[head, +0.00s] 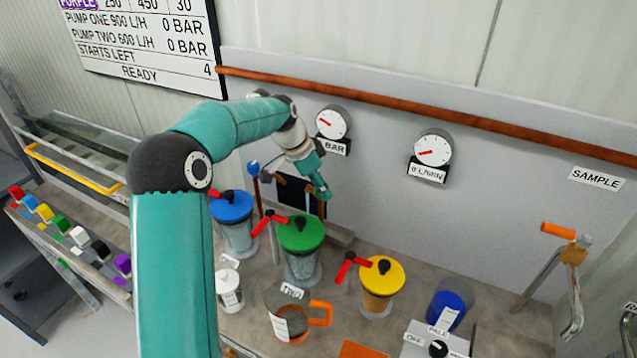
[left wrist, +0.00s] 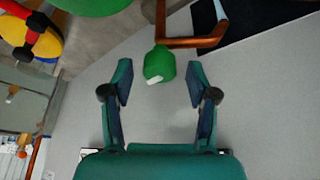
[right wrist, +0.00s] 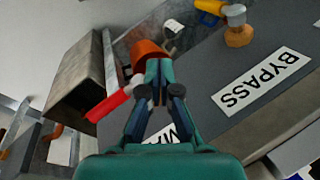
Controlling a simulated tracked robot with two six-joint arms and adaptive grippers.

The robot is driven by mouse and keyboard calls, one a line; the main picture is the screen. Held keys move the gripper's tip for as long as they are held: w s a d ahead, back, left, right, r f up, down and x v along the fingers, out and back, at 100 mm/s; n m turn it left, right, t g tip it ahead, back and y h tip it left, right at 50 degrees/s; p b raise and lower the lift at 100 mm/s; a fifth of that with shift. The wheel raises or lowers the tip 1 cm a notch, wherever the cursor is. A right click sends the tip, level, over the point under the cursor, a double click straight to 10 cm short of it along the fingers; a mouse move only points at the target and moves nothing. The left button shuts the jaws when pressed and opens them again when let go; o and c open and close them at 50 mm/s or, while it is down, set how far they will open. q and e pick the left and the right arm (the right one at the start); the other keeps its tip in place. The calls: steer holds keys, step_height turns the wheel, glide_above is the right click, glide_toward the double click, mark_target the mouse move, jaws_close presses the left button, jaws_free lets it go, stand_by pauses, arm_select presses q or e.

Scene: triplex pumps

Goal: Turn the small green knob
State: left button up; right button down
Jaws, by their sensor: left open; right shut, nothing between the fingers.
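The small green knob (left wrist: 158,65) shows in the left wrist view, with a small white mark on it, beside a copper pipe (left wrist: 190,42). My left gripper (left wrist: 160,82) is open, with one finger on each side of the knob in that view. I cannot tell whether either finger touches it. In the head view my left gripper (head: 316,184) is at the back wall, above and right of the green-lidded vessel (head: 300,234); the knob is not clear there. My right gripper (right wrist: 158,72) is shut and empty in the right wrist view, by a red lever (right wrist: 108,104).
Blue-lidded (head: 232,207) and yellow-lidded (head: 382,277) vessels with red levers flank the green one. A jug (head: 288,322) and a white bottle (head: 228,288) stand in front. Two dials hang on the wall. A BYPASS label (right wrist: 262,80) lies near my right gripper.

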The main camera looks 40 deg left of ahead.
arm_select(q)
steer(key=shift+f, duration=0.1)
steer(key=shift+c, duration=0.4)
jaws_close()
steer(key=n+y+b, duration=0.1)
steer(key=n+b, duration=0.1)
steer(key=n, duration=0.1)
steer(key=shift+d+t, duration=0.15)
steer(key=shift+t, duration=0.15)
steer(key=n+y+b, duration=0.1)
steer(key=n, duration=0.2)
steer(key=n+y+b, duration=0.1)
steer(key=n+b, duration=0.1)
steer(key=n, duration=0.1)
steer(key=shift+w+d+f+n+y, duration=0.1)
steer(key=shift+d+n+y, duration=0.05)
steer(key=shift+n+y, duration=0.2)
steer(key=n+g+y+b, duration=0.1)
steer(key=n, duration=0.2)
steer(key=shift+n, duration=0.25)
steer(key=shift+w+n+g+y+b, duration=0.1)
steer(key=shift+n+g+y+b, duration=0.55)
steer(key=shift+n, duration=1.15)
